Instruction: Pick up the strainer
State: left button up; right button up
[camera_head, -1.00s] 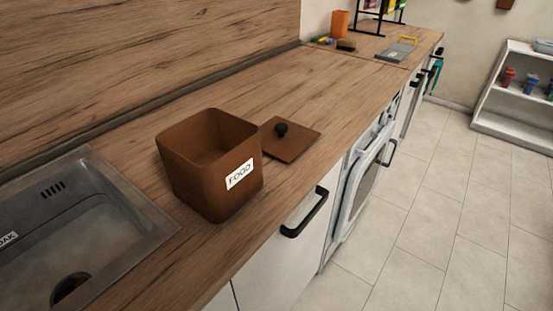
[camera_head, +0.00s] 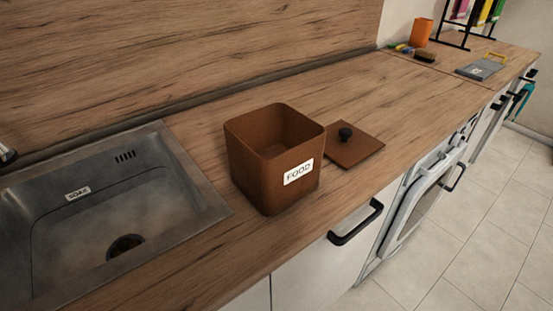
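I see no strainer that I can make out in the head view. The metal sink (camera_head: 180,195) at the left holds a dark round drain (camera_head: 125,247) at its bottom; whether a strainer sits in it I cannot tell. A small white label (camera_head: 77,194) is on the sink's inner wall. Neither of my grippers is in view.
A brown open box labelled FOOD (camera_head: 262,187) stands on the wooden counter (camera_head: 395,95) right of the sink. Its square lid (camera_head: 362,152) with a dark knob lies beside it. An orange cup (camera_head: 422,32), a brush (camera_head: 425,56) and a grey board (camera_head: 478,70) are farther back.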

aim_at(126, 244)
jog(key=u, duration=1.25)
